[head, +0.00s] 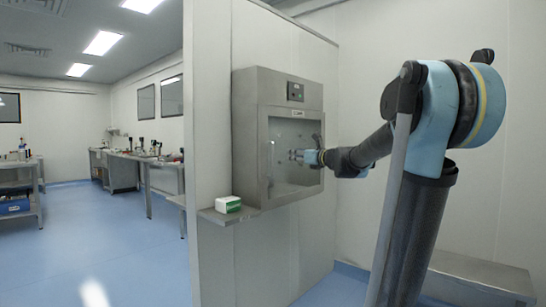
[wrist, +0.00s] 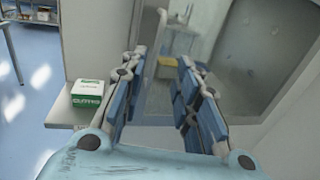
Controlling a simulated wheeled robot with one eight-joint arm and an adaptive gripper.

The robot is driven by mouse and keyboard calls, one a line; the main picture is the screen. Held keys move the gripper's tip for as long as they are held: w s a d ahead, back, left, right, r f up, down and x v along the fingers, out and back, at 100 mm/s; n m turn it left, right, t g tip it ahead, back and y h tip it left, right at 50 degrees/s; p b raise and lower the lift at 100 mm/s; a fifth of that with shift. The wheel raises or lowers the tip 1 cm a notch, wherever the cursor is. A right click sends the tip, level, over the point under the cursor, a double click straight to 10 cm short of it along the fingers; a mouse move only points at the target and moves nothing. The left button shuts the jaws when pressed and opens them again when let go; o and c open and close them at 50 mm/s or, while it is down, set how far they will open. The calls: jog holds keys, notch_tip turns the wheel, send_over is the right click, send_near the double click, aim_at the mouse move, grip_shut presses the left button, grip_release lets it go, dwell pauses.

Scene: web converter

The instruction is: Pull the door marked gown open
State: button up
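A steel pass-through cabinet (head: 246,135) is set in the white partition wall, with a glazed door (head: 283,132) on its front. No "gown" lettering is readable. My gripper (head: 297,154) is in front of the glazed door, near its middle. In the wrist view my gripper (wrist: 162,60) has its two blue-padded fingers spread apart. A pale upright edge (wrist: 156,40) shows between and beyond the fingers; I cannot tell whether it is a handle or the frame. The glass (wrist: 255,50) fills the upper right. I cannot tell whether the fingers touch the door.
A green-and-white box (head: 228,204) sits on a narrow steel shelf (head: 212,216) at the cabinet's lower left; the box also shows in the wrist view (wrist: 87,96). A steel bench (head: 480,270) stands at right. Work tables (head: 130,157) stand far left, with open blue floor before them.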

jog(key=x, duration=1.6)
jog(key=shift+c, duration=0.6)
grip_shut()
